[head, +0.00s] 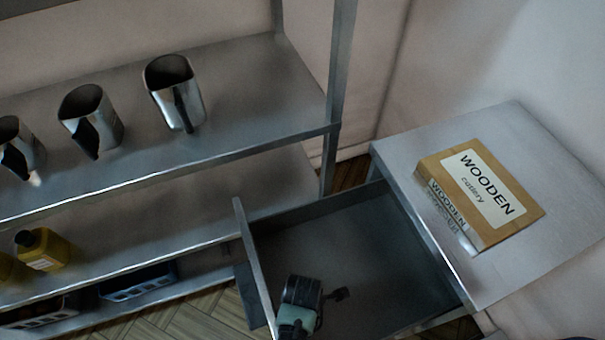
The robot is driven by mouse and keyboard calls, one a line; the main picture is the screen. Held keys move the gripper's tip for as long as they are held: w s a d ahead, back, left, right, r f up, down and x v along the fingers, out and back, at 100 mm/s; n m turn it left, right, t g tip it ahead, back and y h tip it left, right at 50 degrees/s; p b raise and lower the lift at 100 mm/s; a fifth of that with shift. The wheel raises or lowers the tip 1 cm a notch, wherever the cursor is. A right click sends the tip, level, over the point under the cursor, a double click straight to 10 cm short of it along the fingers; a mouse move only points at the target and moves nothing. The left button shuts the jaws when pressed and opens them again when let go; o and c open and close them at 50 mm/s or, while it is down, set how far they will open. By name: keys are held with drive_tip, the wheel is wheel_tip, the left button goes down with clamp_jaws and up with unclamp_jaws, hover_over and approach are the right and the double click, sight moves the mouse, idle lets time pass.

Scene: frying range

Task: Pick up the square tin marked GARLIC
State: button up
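I see no square tin marked GARLIC in the head view. The one box with a readable label is a flat, wooden-coloured box (483,193) marked WOODEN cutlery, lying on the metal cabinet top at the right. No held object is visible.
Several metal jugs (175,93) stand on the upper shelf (240,80). Yellow bottles (43,250) and dark crates (138,283) are below.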

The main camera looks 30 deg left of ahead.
clamp_jaws()
idle(0.5)
drive_tip(key=shift+r, duration=0.1)
wheel_tip(320, 180, up, 28)
drive_tip(key=p, duration=0.9)
drive_tip(key=shift+p, duration=0.35)
